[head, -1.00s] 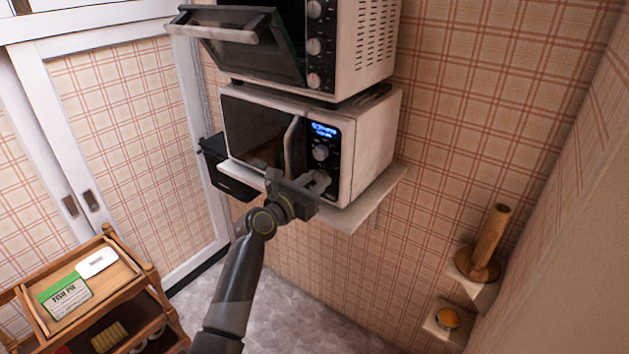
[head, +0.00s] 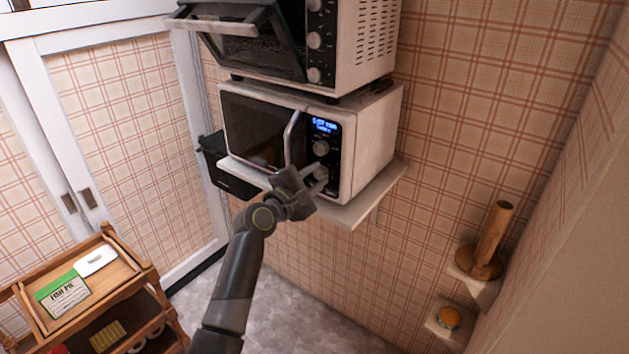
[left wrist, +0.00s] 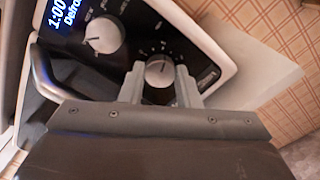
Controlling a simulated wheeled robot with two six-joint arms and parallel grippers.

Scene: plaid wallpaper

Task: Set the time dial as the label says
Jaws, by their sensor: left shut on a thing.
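A white microwave (head: 372,140) with a dark door stands on a wall shelf. Its black panel has a lit blue display (head: 325,125), an upper dial (head: 321,148) and a lower dial (left wrist: 159,72). In the left wrist view the display (left wrist: 64,14) reads 1:00 and part of a word starting "Defro". My left gripper (head: 318,178) is shut on the lower dial, a finger on each side, and is tilted. The upper dial (left wrist: 103,35) is free of it. A green and white box marked "Fish Pie" (head: 63,296) lies on a wooden trolley; its small print is unreadable. My right gripper is out of view.
A toaster oven (head: 345,45) with its door hanging partly open stands above the microwave. The microwave shelf (head: 372,198) juts out below. Small wall shelves at the right hold a wooden stand (head: 489,245) and a round orange-topped thing (head: 449,317).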

